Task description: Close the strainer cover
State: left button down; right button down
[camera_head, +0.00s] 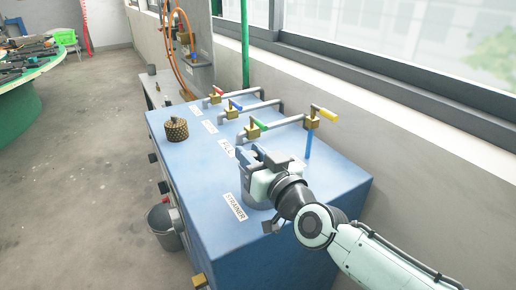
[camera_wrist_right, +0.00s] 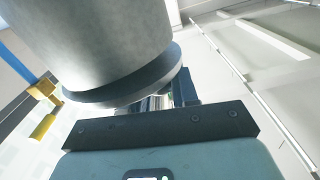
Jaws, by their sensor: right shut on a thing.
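The strainer is a grey cylinder (camera_head: 256,200) on the blue bench top, behind the "STRAINER" label (camera_head: 235,206). My right gripper (camera_head: 264,160) is over it and hides most of its top. In the right wrist view, the cylinder (camera_wrist_right: 95,35) fills the upper left, with a wider dark grey disc-like rim (camera_wrist_right: 125,92) at its end. The right gripper's fingers (camera_wrist_right: 168,98) are shut on a part by this rim. That part is mostly hidden, and I cannot tell how the cover sits. My left gripper is not in view.
A perforated brass basket (camera_head: 176,130) stands on the blue bench (camera_head: 205,160). Several pipes with coloured valve handles, including a yellow one (camera_head: 325,114), line its back near the wall. A grey bucket (camera_head: 163,226) is beside the bench. The bench top around the basket is clear.

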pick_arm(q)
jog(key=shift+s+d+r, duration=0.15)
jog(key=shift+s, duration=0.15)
pick_arm(e)
jog(key=shift+a+f+n, duration=0.15)
jog(key=shift+f+n, duration=0.3)
jog(key=shift+n, duration=0.25)
jog(key=shift+s+f, duration=0.1)
jog(key=c, duration=0.9)
grip_release()
jog(key=shift+s+d, duration=0.25)
jog(key=shift+s, duration=0.2)
pick_arm(q)
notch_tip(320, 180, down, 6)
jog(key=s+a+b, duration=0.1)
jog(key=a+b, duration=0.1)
jog(key=b, duration=0.1)
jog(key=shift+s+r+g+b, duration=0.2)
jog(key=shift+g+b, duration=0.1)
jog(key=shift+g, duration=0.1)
pick_arm(e)
jog(key=shift+v, duration=6.2)
